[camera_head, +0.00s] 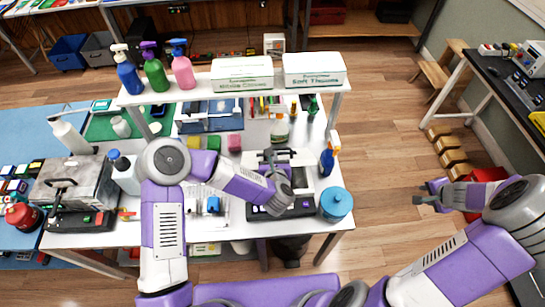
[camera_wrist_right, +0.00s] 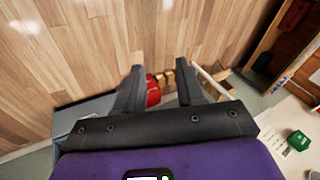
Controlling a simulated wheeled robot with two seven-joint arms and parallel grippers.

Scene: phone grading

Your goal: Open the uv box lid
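Two box-like devices could be the uv box, and I cannot tell which it is. One is a grey metal box (camera_head: 72,180) with a black handle on top, at the left of the white table; its lid looks shut. The other is a black-based device (camera_head: 301,206) at the table's front right, partly hidden by my left arm. My left gripper (camera_head: 277,165) is over this second device, near its upper part; its fingers are too small to read. My right gripper (camera_head: 424,197) is away from the table, over the floor at the right. In the right wrist view (camera_wrist_right: 160,72) its fingers are apart and empty.
A blue round container (camera_head: 336,203) and a blue spray bottle (camera_head: 327,157) stand right of the second device. A red bin (camera_head: 483,182) lies beyond my right gripper. Open floor separates the tables.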

